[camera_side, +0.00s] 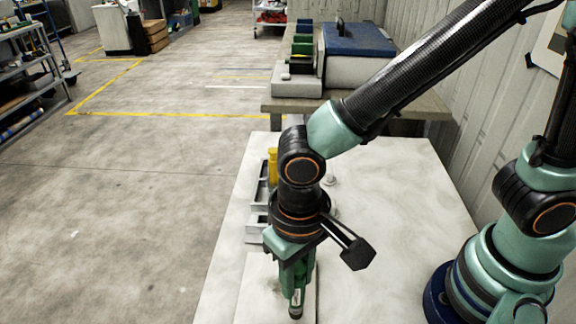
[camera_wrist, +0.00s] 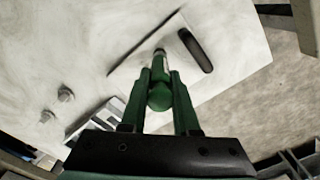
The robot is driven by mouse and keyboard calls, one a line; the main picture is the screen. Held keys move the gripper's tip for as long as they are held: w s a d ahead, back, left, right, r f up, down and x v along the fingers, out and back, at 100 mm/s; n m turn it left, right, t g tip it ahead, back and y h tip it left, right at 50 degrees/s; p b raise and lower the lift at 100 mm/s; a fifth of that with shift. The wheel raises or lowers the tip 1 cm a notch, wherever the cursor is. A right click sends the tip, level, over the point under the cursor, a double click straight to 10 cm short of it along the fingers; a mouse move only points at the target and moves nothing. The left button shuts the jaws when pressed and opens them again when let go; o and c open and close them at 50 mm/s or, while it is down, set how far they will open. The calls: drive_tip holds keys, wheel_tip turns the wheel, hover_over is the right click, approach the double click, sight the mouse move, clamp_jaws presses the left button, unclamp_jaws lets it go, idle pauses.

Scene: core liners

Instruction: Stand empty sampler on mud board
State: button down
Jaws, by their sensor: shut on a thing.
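My gripper (camera_side: 295,275) points down over the front of the white work table, with its green fingers shut on a sampler. The sampler (camera_side: 296,304) shows below the fingertips as a thin piece with a dark end. In the wrist view the sampler (camera_wrist: 160,72) is a green rounded body with a pale band and dark tip, between the fingers (camera_wrist: 160,95). The mud board (camera_wrist: 205,78) is a pale flat board with a dark slot (camera_wrist: 195,50) near one edge; in the side view the board (camera_side: 256,290) lies under the gripper. I cannot tell whether the sampler touches it.
A grey rack (camera_side: 257,215) with a yellow cylinder (camera_side: 272,165) stands behind my gripper at the table's left edge. Small pale knobs (camera_wrist: 66,95) stick up from the table nearby. A bench with a blue-lidded case (camera_side: 357,38) is at the back.

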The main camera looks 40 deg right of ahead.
drive_tip(key=shift+f, duration=0.5)
drive_tip(key=shift+f, duration=0.15)
drive_tip(key=c, duration=0.7)
unclamp_jaws()
drive_tip(key=shift+o, duration=0.2)
